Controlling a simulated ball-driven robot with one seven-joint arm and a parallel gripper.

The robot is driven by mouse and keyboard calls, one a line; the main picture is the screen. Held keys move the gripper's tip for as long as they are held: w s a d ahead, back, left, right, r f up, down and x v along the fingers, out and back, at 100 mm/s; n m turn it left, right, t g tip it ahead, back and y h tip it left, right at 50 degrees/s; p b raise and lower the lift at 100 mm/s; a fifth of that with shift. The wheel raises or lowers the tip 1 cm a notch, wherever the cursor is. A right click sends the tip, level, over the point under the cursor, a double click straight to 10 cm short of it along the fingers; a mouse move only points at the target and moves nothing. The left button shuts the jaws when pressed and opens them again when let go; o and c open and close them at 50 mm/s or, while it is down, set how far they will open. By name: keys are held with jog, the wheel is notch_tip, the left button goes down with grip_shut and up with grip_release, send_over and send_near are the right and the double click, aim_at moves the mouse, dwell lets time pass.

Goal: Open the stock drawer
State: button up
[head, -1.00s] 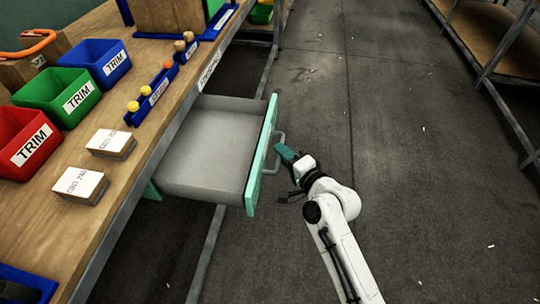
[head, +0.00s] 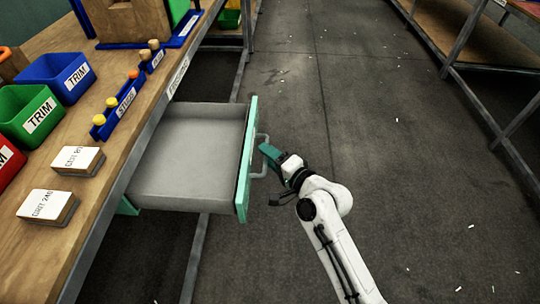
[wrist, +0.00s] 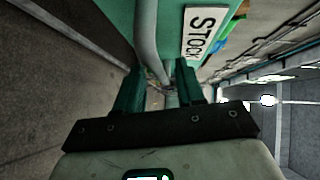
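The stock drawer (head: 190,160) stands pulled well out of the bench, and its grey inside looks empty. Its green front (head: 245,170) carries a grey bar handle (head: 261,168). The handle (wrist: 146,30) and the STOCK label (wrist: 203,35) also show in the wrist view. My gripper (head: 268,152) is at the handle on the aisle side. In the wrist view, the two green fingers of my gripper (wrist: 160,85) are spread, with the handle running down to between their tips. Gaps show beside the bar, and I see no firm grip on it.
The wooden bench (head: 100,195) on the left bears a blue TRIM bin (head: 58,75), a green TRIM bin (head: 30,112), label blocks (head: 78,160) and a blue peg rack (head: 120,112).

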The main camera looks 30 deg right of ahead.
jog(key=s+d+r, duration=0.1)
jog(key=s, duration=0.9)
jog(key=shift+s+d+r, duration=0.25)
jog(key=shift+s+d, duration=0.05)
